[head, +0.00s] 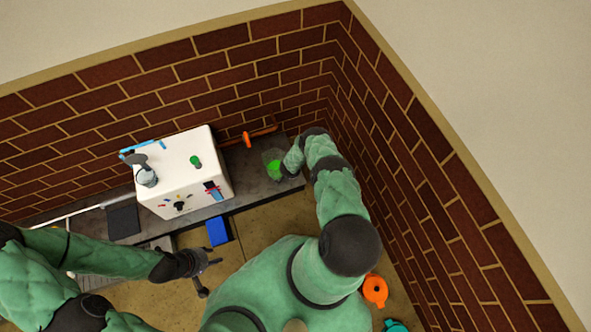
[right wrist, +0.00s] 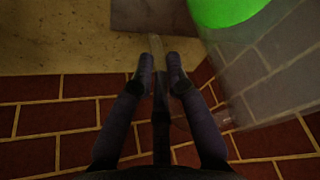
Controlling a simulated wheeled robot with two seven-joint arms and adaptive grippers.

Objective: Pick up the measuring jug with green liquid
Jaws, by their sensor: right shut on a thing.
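The measuring jug (head: 273,166) is clear, with bright green liquid, and shows at the right end of the grey counter in the head view. Its liquid fills the top right of the right wrist view (right wrist: 222,8). My right gripper (right wrist: 160,64) is shut on a thin clear part of the jug, which looks like its handle. In the head view my right arm partly hides this grip. I cannot tell whether the jug touches the counter. My left gripper (head: 212,270) is open and empty, low over the floor, well away from the jug.
A white box (head: 180,181) stands on the counter (head: 246,180) left of the jug, with a green object (head: 195,161) on top. An orange item (head: 246,139) is behind. A blue box (head: 217,231) is in front. Brick walls (head: 400,150) close in behind and right.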

